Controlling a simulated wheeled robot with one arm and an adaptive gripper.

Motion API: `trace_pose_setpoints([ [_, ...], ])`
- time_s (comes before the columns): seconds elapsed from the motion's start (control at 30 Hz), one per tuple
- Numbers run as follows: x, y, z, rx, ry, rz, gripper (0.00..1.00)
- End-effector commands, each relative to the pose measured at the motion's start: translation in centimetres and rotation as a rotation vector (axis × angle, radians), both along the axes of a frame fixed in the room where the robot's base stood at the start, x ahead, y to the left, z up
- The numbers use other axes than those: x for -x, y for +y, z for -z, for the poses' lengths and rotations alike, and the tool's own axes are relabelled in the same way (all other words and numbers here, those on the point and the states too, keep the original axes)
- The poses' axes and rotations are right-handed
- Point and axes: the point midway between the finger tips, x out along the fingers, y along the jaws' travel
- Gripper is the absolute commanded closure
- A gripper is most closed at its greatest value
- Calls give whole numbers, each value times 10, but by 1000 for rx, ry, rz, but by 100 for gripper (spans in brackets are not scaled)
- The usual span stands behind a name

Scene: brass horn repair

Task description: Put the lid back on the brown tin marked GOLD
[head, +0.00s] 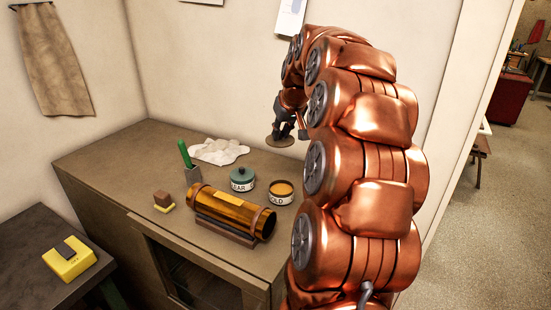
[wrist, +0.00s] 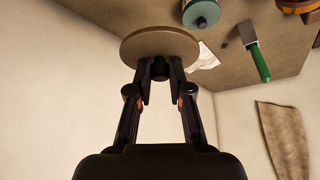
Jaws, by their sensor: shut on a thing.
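The tin marked GOLD (head: 281,198) stands open on the brown cabinet top, with golden contents showing. My gripper (head: 288,129) is shut on the knob of the round brown lid (head: 279,141). The wrist view shows the gripper (wrist: 160,72) pinching the dark knob, with the flat lid (wrist: 160,45) beyond the fingertips. In the head view the lid is held in the air, beyond the tin and apart from it.
A tin with a teal lid (head: 242,181) stands just left of the GOLD tin. An amber cylinder (head: 230,211) lies on a cradle in front. A green-handled scraper (head: 187,161), a crumpled white cloth (head: 218,151) and a brown-yellow block (head: 163,201) are further left.

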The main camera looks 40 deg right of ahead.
Motion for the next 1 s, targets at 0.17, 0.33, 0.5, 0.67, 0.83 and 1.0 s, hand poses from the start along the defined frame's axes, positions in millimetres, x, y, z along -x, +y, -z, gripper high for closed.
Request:
trace_pose_setpoints([
  [0.17,1,-1,17,1,-2,3,100],
  [0.33,2,-2,33,1,-2,4,100],
  [0.5,2,-2,56,1,-2,5,100],
  [0.67,2,-3,80,1,-2,6,100],
  [0.83,3,-3,92,1,-2,6,100],
  [1.0,3,-3,95,1,-2,6,100],
])
